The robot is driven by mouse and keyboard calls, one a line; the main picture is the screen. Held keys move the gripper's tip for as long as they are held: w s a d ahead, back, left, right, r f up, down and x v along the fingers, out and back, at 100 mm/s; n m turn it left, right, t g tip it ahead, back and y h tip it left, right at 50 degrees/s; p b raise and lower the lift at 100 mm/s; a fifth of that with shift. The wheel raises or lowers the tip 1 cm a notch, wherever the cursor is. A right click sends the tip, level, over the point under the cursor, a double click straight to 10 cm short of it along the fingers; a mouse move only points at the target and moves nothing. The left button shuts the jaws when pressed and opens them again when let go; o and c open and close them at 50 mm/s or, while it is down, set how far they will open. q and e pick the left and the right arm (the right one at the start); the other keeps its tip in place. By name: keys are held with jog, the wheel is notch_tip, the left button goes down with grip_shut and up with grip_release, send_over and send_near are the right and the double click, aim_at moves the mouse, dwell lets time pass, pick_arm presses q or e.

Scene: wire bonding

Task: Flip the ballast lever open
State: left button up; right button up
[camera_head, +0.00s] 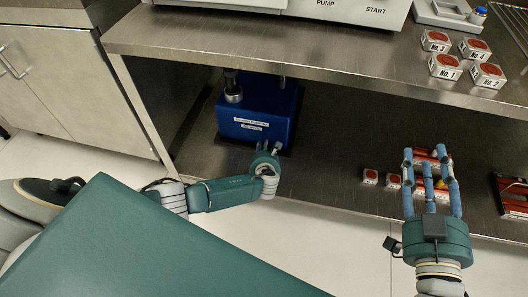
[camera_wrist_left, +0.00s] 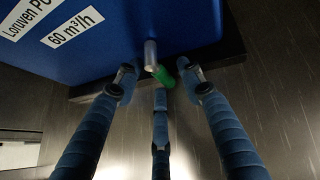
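The blue pump (camera_head: 257,108) stands on the lower shelf, its white label facing front. In the left wrist view the pump's blue body (camera_wrist_left: 130,22) fills the top. A short silver peg (camera_wrist_left: 150,56) with a green piece (camera_wrist_left: 165,77), which looks like the ballast lever, sticks out near the pump's lower edge. My left gripper (camera_head: 272,149) is in front of the pump's lower right part. In the left wrist view its three fingers (camera_wrist_left: 160,84) are spread around the green piece; contact cannot be told. My right gripper (camera_head: 430,160) is open over the lower shelf, away from the pump.
Small red-and-white boxes (camera_head: 371,176) lie on the lower shelf near and behind my right gripper. A dark red rack (camera_head: 511,196) is at the right. The metal upper shelf (camera_head: 300,55) overhangs the pump and carries numbered boxes (camera_head: 445,66) and a white machine (camera_head: 350,12).

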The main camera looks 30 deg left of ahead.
pick_arm(q)
jog(key=shift+v, duration=3.95)
jog(key=shift+s, duration=0.1)
